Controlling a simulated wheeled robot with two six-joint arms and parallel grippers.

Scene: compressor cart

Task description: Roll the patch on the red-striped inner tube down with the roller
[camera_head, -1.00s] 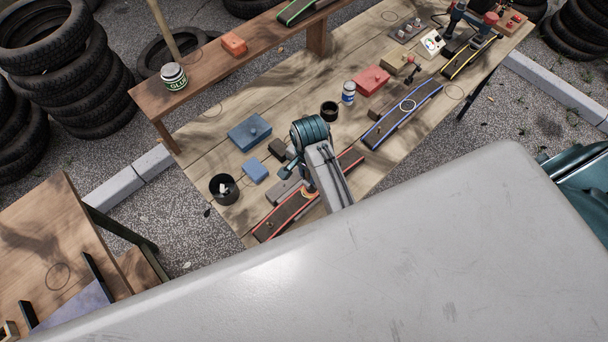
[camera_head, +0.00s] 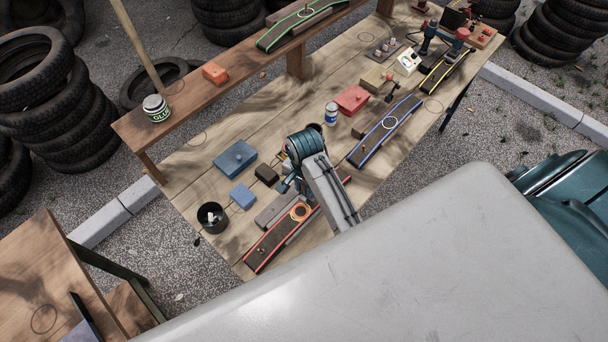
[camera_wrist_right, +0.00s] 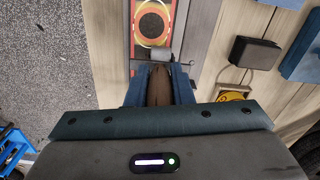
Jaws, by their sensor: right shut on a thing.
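The red-striped inner tube (camera_head: 262,250) lies on a dark strip along the near edge of the workbench. My right gripper (camera_head: 288,186) is just beyond the patch. In the right wrist view its jaws (camera_wrist_right: 158,88) are shut on the dark handle of the roller (camera_wrist_right: 155,58). The roller's grey cylinder is just short of the patch; I cannot tell whether it touches the tube. My left gripper is not in view.
A blue box (camera_head: 235,158), a small blue block (camera_head: 242,196) and a black cup (camera_head: 211,217) stand left of the arm. A blue-striped tube (camera_head: 388,130) lies to the right. A glue can (camera_head: 157,108) stands on the raised shelf (camera_head: 190,107).

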